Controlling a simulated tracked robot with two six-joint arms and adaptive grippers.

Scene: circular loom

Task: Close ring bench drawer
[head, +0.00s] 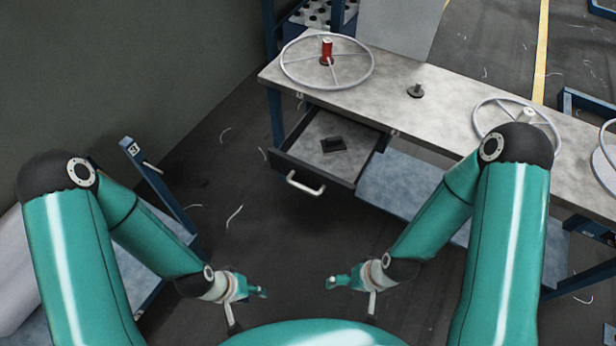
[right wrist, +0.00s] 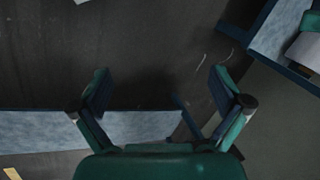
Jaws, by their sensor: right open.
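The ring bench drawer (head: 316,158) is pulled out under the left part of the bench in the head view. A pale bar handle (head: 305,184) is on its dark front, and a small black object (head: 334,144) lies inside. My left gripper (head: 264,291) is below and left of the drawer, apart from it; its fingers are too small to read. My right gripper (head: 331,282) is below the drawer front, apart from the handle. In the right wrist view the right gripper (right wrist: 152,88) is open with nothing between its fingers. The drawer cannot be made out there.
The bench top (head: 440,107) carries a ring wheel with a red spool (head: 327,50), a small dark peg (head: 415,91) and more wheels at right. A lower blue shelf (head: 410,190) sits below. A blue frame (head: 160,190) stands at left. Floor before the drawer is clear apart from thread scraps.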

